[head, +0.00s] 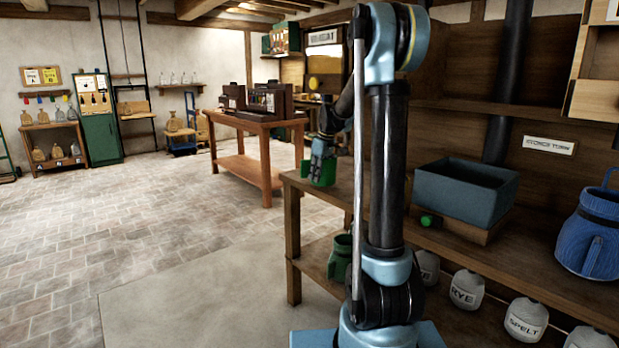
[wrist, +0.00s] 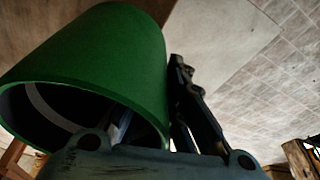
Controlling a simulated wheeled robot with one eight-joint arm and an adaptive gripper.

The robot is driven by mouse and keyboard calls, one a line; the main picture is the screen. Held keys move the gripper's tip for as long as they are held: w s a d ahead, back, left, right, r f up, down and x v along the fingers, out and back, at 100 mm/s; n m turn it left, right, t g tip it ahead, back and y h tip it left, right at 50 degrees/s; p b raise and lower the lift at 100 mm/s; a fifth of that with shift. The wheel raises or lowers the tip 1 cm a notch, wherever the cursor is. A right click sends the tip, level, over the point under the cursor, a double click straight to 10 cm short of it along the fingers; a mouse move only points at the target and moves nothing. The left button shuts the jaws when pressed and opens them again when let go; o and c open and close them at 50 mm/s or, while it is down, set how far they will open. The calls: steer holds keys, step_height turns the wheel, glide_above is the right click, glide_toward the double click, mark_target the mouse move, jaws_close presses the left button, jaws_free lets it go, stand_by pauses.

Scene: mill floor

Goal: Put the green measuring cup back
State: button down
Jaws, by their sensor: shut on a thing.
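The green measuring cup (head: 321,174) is in my gripper (head: 323,153) in the head view, held in the air near the left end of the wooden bench. In the wrist view the green measuring cup (wrist: 105,60) fills the upper left, tilted, with its round mouth towards the camera. My gripper (wrist: 172,105) is shut on its wall there, with one dark finger outside on the right and the other partly hidden inside the mouth. A second green vessel (head: 340,258) stands on the bench's lower shelf, partly behind my arm.
The wooden bench (head: 520,258) carries a blue-grey tub (head: 465,190) and a blue jug (head: 596,235). Several labelled sacks, one marked RYE (head: 466,290), sit below. A wooden table (head: 257,118) with dark boxes stands farther back. The paved floor (head: 150,205) at left is clear.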

mark_target(329, 177)
steer(key=shift+w+d+f, duration=0.1)
steer(key=shift+w+d, duration=0.1)
steer(key=shift+d, duration=0.65)
steer(key=shift+w+d+f, duration=0.1)
steer(key=shift+w+d, duration=0.15)
steer(key=shift+d, duration=0.6)
steer(key=shift+w+d+f, duration=0.1)
steer(key=shift+w+d, duration=0.1)
steer(key=shift+d, duration=0.65)
steer(key=shift+x, duration=0.8)
steer(key=shift+s+d, duration=0.1)
steer(key=shift+s, duration=0.05)
steer(key=c, duration=1.6)
jaws_free()
steer(key=shift+o, duration=0.2)
steer(key=shift+r, duration=0.1)
